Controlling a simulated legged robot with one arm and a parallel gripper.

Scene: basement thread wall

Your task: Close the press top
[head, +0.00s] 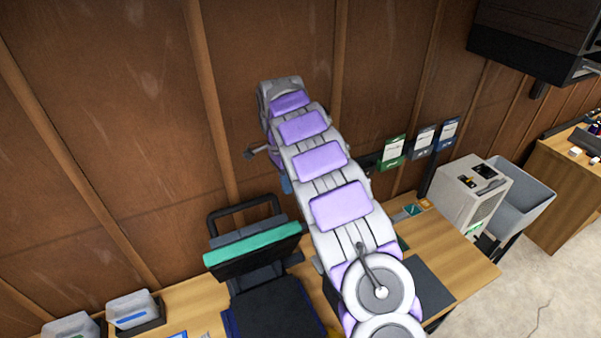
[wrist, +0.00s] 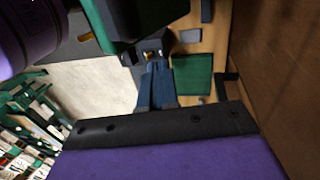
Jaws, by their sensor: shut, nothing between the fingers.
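The press stands on the bench against the wall in the head view. Its top (head: 253,250), a green-edged slab with a black handle bar behind it, is raised and tilted up at the back. The dark lower bed (head: 272,308) lies exposed in front; my arm covers its right side. My gripper is mostly hidden behind my arm in the head view; a small blue part (head: 287,185) shows to the right of the top and higher in the picture. In the wrist view my gripper (wrist: 153,62) is shut and empty. A dark green block is close by there; I cannot tell whether it is the press top.
Two grey bins (head: 132,308) stand on the bench at the left. A dark mat (head: 430,280) lies right of my arm. A white-grey machine (head: 470,195) and a grey tub (head: 520,200) stand farther right. Cards (head: 392,150) hang on the brown wall.

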